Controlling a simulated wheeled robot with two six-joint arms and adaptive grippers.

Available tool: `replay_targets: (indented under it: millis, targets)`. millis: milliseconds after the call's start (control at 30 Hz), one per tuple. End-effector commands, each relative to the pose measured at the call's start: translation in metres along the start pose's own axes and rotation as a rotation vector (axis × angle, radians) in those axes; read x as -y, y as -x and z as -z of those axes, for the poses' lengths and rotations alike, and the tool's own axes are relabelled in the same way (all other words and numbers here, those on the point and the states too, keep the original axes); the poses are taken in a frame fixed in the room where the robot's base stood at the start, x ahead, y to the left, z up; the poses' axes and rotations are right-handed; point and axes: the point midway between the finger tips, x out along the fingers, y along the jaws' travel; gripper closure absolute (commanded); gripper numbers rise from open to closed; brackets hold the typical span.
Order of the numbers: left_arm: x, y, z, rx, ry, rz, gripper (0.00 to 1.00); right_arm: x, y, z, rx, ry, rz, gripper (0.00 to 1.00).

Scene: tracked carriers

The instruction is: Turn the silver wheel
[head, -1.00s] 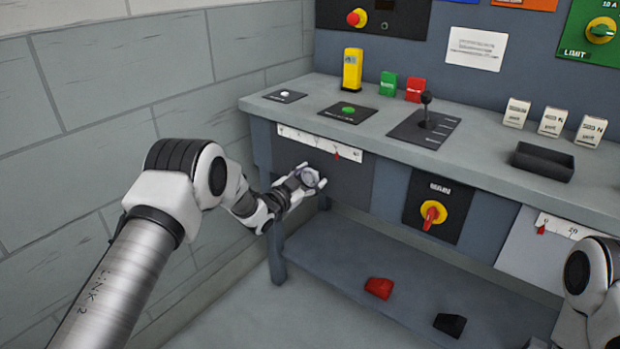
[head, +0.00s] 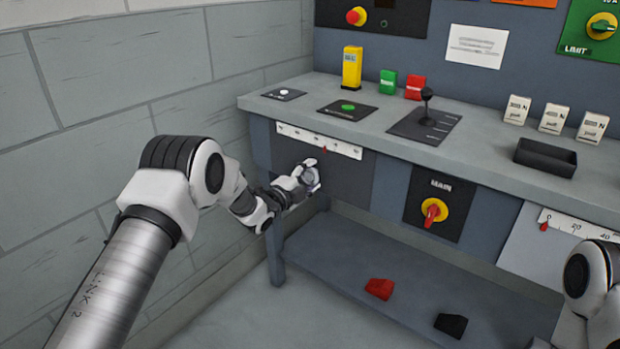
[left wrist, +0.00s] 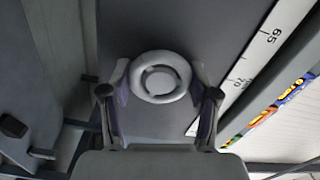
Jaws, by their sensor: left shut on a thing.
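The silver wheel (head: 313,178) is on the dark front panel under the left end of the bench. It shows as a pale ring in the left wrist view (left wrist: 183,76). My left gripper (head: 307,176) is shut on the wheel, with one finger on each side of its rim in the left wrist view (left wrist: 160,92). In the head view the fingers partly cover the wheel. A white scale strip (head: 300,137) with a red pointer (head: 324,149) is just above the wheel. My right gripper is out of view.
A yellow-and-red MAIN switch (head: 433,211) is right of the wheel. The bench top (head: 385,110) above carries buttons, a black lever (head: 427,105) and a black tray (head: 545,158). Red (head: 379,288) and black (head: 450,324) blocks lie on the lower shelf. A block wall stands at left.

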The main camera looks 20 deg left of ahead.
Motion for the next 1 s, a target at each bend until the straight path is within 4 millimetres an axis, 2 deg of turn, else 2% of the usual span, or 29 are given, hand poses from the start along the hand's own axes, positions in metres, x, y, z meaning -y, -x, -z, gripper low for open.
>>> replay_targets:
  millis: [600,1000]
  targets:
    - [-0.003,0.000,-0.001,0.000,-0.561,-0.001,0.74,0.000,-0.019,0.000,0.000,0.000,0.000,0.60]
    - [-0.002,0.000,-0.001,0.000,-0.765,0.000,0.74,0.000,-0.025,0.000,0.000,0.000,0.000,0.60]
